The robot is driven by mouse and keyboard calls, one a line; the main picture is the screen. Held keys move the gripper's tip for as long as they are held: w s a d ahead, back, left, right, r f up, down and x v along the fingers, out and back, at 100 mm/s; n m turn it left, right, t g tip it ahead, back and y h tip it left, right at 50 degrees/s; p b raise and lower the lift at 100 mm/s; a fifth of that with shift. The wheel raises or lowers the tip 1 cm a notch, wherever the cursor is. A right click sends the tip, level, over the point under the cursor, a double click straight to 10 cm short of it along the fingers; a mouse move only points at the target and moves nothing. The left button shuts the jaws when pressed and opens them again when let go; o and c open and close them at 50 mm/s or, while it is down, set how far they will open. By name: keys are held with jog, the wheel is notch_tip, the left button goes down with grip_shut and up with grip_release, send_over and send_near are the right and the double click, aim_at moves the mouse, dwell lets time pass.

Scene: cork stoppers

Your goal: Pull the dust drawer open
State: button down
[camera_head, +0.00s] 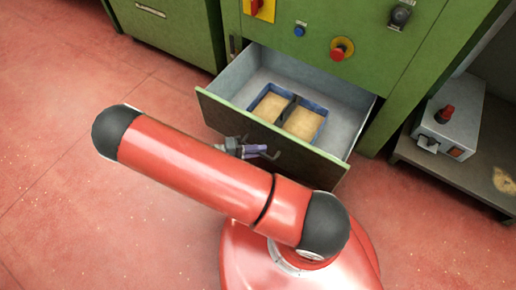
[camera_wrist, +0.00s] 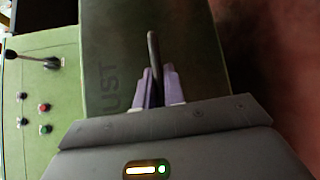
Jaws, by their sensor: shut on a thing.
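The dust drawer (camera_head: 231,116) stands pulled out from the green machine in the head view, with its grey inside showing. In it is a blue-rimmed tray in two parts (camera_head: 303,122) with tan dust. My gripper (camera_head: 262,150) is at the drawer's dark front, partly hidden behind my red arm. In the wrist view my gripper's purple fingers (camera_wrist: 158,88) are shut on the dark bar handle (camera_wrist: 153,50). Part of the lettering "UST" shows on the drawer front (camera_wrist: 105,60) beside it.
The green machine (camera_head: 375,25) has a red knob, a blue button and a black knob above the drawer. A low bench (camera_head: 450,160) with a grey control box (camera_head: 447,125) stands at the right. A green cabinet (camera_head: 180,35) is at the back left. Red floor at the left is clear.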

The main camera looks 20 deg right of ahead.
jog(key=shift+s+a, duration=0.1)
jog(key=shift+a, duration=0.1)
jog(key=c, duration=1.8)
grip_release()
jog(key=shift+o, duration=0.2)
jog(key=w+a+r, duration=0.1)
jog(key=a, duration=0.6)
jog(key=shift+a, duration=0.35)
